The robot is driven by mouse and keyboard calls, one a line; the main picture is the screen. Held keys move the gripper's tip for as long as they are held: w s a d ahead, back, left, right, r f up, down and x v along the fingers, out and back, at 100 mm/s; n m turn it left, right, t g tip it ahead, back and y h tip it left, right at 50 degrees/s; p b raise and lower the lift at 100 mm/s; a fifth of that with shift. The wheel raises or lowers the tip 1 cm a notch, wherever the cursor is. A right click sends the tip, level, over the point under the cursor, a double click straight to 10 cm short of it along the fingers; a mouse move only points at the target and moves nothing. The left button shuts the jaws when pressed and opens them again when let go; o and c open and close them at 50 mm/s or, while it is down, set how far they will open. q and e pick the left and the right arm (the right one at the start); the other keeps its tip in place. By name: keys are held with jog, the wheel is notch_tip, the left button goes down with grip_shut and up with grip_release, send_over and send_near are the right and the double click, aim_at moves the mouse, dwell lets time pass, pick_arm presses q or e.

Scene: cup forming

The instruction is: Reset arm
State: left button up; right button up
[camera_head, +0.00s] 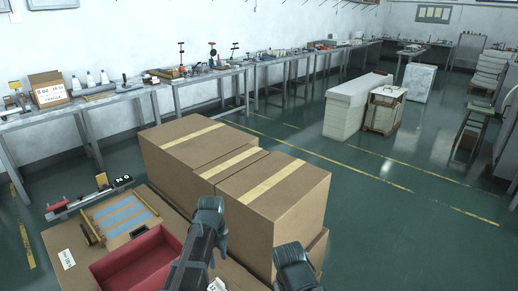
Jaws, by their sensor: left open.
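My left gripper (208,207) is dark grey and stands in the lower middle, in front of the cardboard boxes and just right of the red bin. It is open, and I see nothing held in it. A dark end part of my right arm (296,268) shows at the bottom edge, right of the left gripper. Its fingers cannot be made out. The red bin (135,262) sits on a brown worktop (68,238) at the lower left. The bin's inside that shows is empty, and its right end is partly hidden by my left arm.
Large taped cardboard boxes (268,200) stand close beyond my grippers. A wooden frame with blue strips (121,214) lies on the worktop behind the bin. Long workbenches with tools (205,72) line the wall. A white stack (350,108) stands farther back. Green floor (400,240) is clear at right.

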pick_arm(q)
jog(key=s+d+r+n+p, duration=0.5)
jog(key=s+n, duration=0.3)
jog(key=n, duration=0.2)
jog(key=s+d+r+n+y+p, duration=0.1)
jog(key=s+d+r+n+p, duration=0.4)
jog(key=n, duration=0.6)
jog(key=s+d+r, duration=0.1)
jog(key=s+d, duration=0.1)
jog(key=s, duration=0.1)
jog(key=shift+s+r+n+p, duration=0.15)
jog(key=shift+n+p, duration=0.15)
jog(key=shift+p, duration=0.05)
